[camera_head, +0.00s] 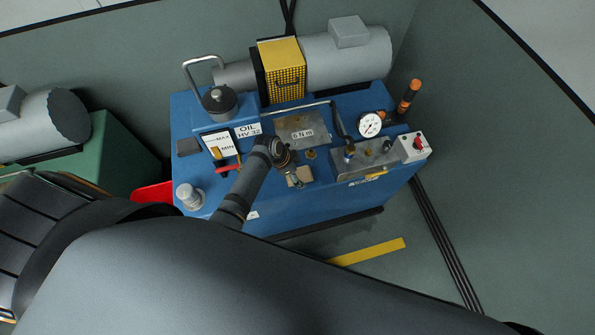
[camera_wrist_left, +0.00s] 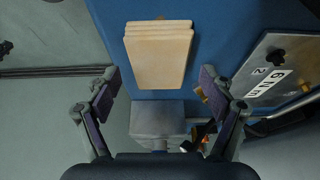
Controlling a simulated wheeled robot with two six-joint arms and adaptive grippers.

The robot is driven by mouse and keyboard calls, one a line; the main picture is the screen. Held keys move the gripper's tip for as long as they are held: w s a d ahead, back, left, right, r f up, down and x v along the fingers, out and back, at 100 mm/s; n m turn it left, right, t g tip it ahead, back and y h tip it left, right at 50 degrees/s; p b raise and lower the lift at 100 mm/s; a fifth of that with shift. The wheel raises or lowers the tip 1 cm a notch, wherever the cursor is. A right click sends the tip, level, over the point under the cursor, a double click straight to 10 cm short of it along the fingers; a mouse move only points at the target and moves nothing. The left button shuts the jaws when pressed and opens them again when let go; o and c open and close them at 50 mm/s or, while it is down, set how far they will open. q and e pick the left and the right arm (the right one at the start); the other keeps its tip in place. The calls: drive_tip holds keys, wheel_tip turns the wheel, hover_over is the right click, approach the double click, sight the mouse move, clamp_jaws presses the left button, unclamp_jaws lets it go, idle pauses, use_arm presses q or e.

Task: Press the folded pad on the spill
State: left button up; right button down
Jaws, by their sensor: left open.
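The folded pad is a beige, layered cloth. In the left wrist view the pad (camera_wrist_left: 158,58) lies flat on blue metal, ahead of my fingertips and between their lines. In the head view the pad (camera_head: 304,175) shows partly, beside and behind my left gripper (camera_head: 292,178). In the left wrist view my left gripper (camera_wrist_left: 160,88) is open, with its fingers spread to either side and nothing between them. Whether a finger touches the pad cannot be told. I cannot make out a spill for sure. My right gripper is not in view.
The blue console (camera_head: 330,195) carries a grey motor (camera_head: 350,58) with a yellow guard (camera_head: 281,75), a gauge (camera_head: 370,125), a valve block (camera_head: 368,160) and an orange-handled lever (camera_head: 409,95). A red-handled valve (camera_head: 225,168) and a breather cap (camera_head: 189,196) stand left of my arm.

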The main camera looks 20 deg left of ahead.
use_arm(q)
drive_tip(key=shift+r, duration=0.1)
wheel_tip(320, 180, up, 10)
idle(0.4)
idle(0.4)
